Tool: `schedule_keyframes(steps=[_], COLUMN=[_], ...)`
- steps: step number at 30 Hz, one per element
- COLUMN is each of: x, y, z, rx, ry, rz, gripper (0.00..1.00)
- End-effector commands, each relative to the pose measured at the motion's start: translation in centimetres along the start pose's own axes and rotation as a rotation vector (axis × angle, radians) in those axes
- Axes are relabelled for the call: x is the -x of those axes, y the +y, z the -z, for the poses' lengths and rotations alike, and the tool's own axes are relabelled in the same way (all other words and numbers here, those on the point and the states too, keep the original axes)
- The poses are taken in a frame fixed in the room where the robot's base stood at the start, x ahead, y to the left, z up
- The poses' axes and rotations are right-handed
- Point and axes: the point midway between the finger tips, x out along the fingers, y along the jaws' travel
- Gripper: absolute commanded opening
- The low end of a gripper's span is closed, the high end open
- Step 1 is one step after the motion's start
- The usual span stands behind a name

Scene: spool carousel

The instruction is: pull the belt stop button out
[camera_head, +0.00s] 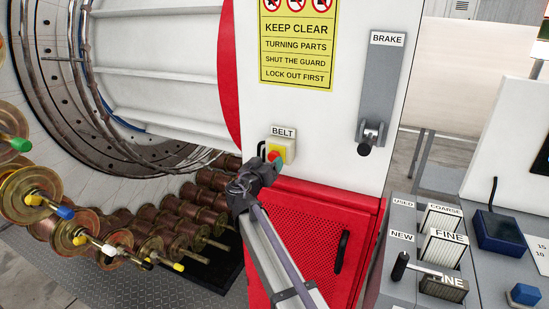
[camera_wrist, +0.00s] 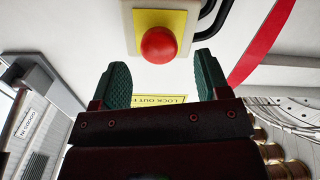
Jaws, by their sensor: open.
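The belt stop button is a red round knob on a yellow plate, on a small pale box under the BELT label (camera_head: 283,132) on the white cabinet. In the wrist view the red button (camera_wrist: 159,44) is near the top middle, on its yellow plate (camera_wrist: 180,18). My gripper (camera_wrist: 158,80) is open, with one green padded finger at each side below the button, and nothing is between them. The fingers look short of the button, not touching it. In the head view my gripper (camera_head: 270,167) is just below the button box (camera_head: 289,150), and its fingertips are hard to make out.
A red perforated guard door (camera_head: 300,235) with a black handle is below. A brake lever (camera_head: 372,138) is on the right of the cabinet. Spools (camera_head: 60,205) on a large carousel are at left. A console with labelled bins (camera_head: 440,235) stands at right.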

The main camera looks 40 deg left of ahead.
Motion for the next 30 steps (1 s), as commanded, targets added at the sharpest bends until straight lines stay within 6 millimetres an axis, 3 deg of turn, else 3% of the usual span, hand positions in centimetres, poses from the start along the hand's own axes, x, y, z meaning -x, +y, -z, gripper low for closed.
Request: schedule_keyframes(steps=[1,6,16,30], x=[-1.4,-4.1,-4.7,-4.7], y=[-0.2,-0.1,0.0,0.0], z=[0.0,0.0,0.0,0.0], rx=[0.000,0.000,0.000,0.000], ry=[0.000,0.000,0.000,0.000], rz=[-0.001,-0.001,0.000,0.000], gripper=[0.69,0.69,0.68,0.23])
